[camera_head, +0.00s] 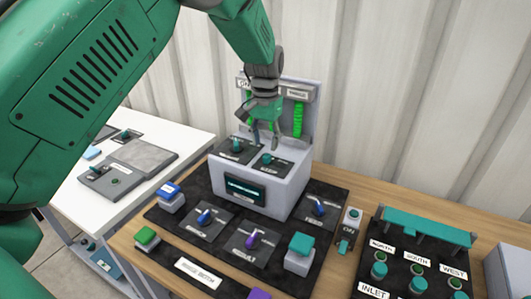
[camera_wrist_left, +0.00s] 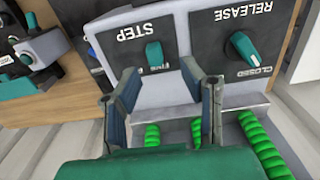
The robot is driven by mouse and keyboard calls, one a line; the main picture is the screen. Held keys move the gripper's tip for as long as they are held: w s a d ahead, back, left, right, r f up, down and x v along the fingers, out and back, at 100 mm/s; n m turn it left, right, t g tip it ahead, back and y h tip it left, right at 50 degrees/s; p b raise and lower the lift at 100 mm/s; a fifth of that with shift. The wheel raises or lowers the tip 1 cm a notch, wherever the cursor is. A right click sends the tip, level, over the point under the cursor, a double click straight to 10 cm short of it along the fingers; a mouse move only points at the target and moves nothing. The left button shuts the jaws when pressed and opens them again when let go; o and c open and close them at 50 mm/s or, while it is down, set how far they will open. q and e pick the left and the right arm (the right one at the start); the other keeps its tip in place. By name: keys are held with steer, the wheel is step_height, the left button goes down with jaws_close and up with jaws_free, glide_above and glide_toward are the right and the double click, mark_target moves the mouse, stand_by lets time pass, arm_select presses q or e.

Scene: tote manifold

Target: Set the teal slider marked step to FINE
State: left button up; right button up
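The step control shows in the left wrist view as a teal knob (camera_wrist_left: 154,53) on a dark plate marked STEP. In the head view its teal knob (camera_head: 267,159) is on the right of two plates on top of the grey box. Small end labels below it in the wrist view are partly hidden by my fingers, so its setting cannot be read surely. My left gripper (camera_head: 266,139) is open and empty, just above and behind the step plate. Its two fingers (camera_wrist_left: 161,82) frame the knob in the wrist view, apart from it. My right gripper is not in view.
A RELEASE plate with another teal knob (camera_wrist_left: 242,46) sits beside STEP. Green coils (camera_head: 298,118) stand on the back panel behind the box. Blue and purple knobs (camera_head: 253,239) and several buttons cover the dark board in front. A valve panel (camera_head: 411,262) stands at right.

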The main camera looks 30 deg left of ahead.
mark_target(265, 154)
arm_select(q)
step_height(265, 154, up, 7)
stand_by(0.8)
